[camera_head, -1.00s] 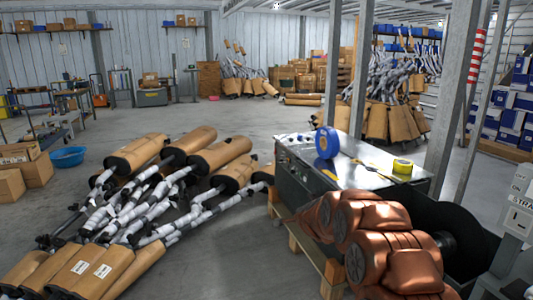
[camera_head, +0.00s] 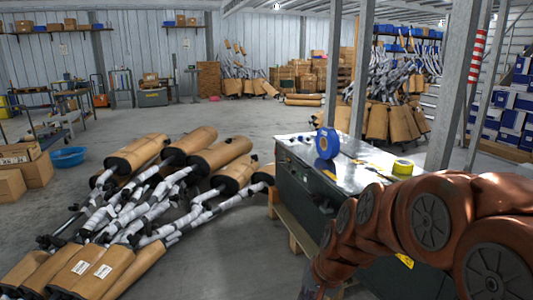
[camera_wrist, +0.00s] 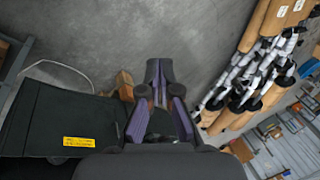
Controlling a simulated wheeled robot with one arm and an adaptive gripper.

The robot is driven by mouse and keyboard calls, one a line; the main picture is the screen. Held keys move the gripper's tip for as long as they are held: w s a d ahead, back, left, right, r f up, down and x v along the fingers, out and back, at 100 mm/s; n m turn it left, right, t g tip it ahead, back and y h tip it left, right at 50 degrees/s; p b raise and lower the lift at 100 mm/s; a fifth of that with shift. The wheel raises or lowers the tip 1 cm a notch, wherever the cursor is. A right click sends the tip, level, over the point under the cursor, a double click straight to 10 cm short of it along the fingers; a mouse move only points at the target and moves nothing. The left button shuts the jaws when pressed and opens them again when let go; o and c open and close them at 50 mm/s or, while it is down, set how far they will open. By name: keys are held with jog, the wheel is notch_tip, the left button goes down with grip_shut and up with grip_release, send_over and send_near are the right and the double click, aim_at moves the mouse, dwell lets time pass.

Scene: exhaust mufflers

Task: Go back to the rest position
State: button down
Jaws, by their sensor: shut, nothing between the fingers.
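My gripper (camera_wrist: 158,72) shows in the middle of the wrist view, with dark, purple-sided fingers. The fingertips are together and hold nothing. Grey concrete floor lies beyond them. In the head view my brown arm arches in from the right edge and drops in front of the metal workbench (camera_head: 300,180). Its lower end reaches the bottom edge, and the gripper cannot be made out there. The arm hides the bench's right front part.
A blue tape roll (camera_head: 327,143) and a yellow tape roll (camera_head: 403,167) are on the bench. Wrapped mufflers (camera_head: 215,155) are piled on the floor to the left. A steel post (camera_head: 458,90) stands behind the bench. Open floor (camera_head: 225,255) lies between pile and bench.

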jog(key=s+d+n+g+h, duration=0.25)
jog(key=s+d, duration=0.25)
jog(key=s, duration=0.8)
jog(key=s+d+n+g+h, duration=0.1)
jog(key=s+d+g, duration=0.25)
jog(key=s, duration=0.85)
notch_tip(320, 180, up, 21)
jog(key=s+d+t+p, duration=0.1)
jog(key=s+p, duration=0.1)
jog(key=p, duration=1.8)
